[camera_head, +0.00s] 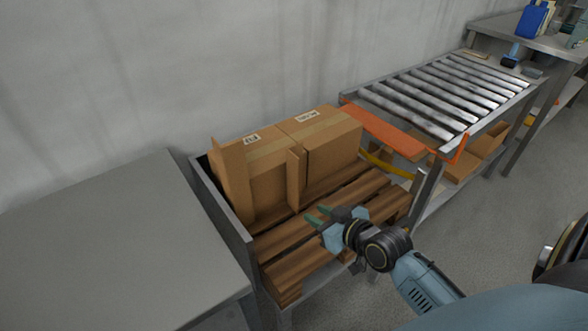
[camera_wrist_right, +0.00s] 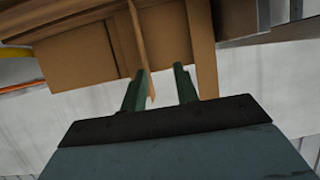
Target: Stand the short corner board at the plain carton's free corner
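Two brown cartons stand side by side on a wooden pallet: the left carton (camera_head: 262,185) and the right carton (camera_head: 335,145). Each has a white label on top, so I cannot tell which is the plain one. A short corner board (camera_head: 293,180) stands upright at the front where the cartons meet. A taller corner board (camera_head: 233,180) stands at the left carton's left front corner. My right gripper (camera_head: 317,215) is open, in front of the short board. In the right wrist view its green fingers (camera_wrist_right: 160,88) are apart, with the short board (camera_wrist_right: 141,45) just beyond. My left gripper is out of view.
The slatted pallet (camera_head: 290,260) is bare in front of the cartons, with a grey side panel (camera_head: 222,205) at left. A grey table (camera_head: 110,250) stands left. A roller conveyor (camera_head: 440,95) with an orange end (camera_head: 385,128) stands right. A wall is behind.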

